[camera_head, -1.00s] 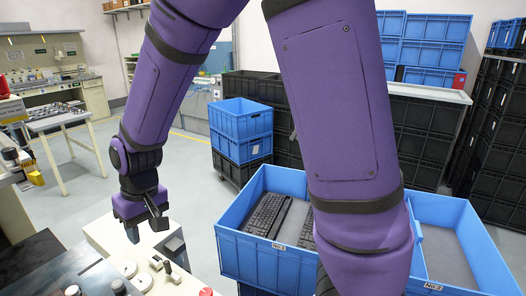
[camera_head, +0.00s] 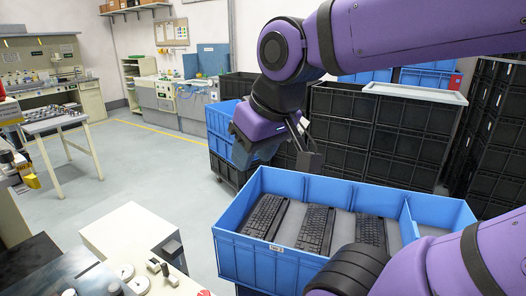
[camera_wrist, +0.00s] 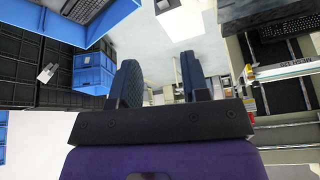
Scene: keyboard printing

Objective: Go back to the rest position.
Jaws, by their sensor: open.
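My gripper (camera_head: 276,152) hangs in the air in the head view, above and behind the far edge of the blue bin. It also shows in the wrist view (camera_wrist: 160,78), where its two dark fingers stand apart with nothing between them. The blue bin (camera_head: 262,262) holds three visible black keyboards: a left one (camera_head: 264,216), a middle one (camera_head: 315,229) and a right one (camera_head: 371,232). My forearm hides part of the bin's front right.
Blue crates (camera_head: 222,118) are stacked behind the bin. Black crates (camera_head: 405,135) stand at the back. A white-topped bench (camera_head: 125,235) is at the lower left. In the wrist view, a dark keyboard (camera_wrist: 292,24) lies at upper right. The grey floor at left is open.

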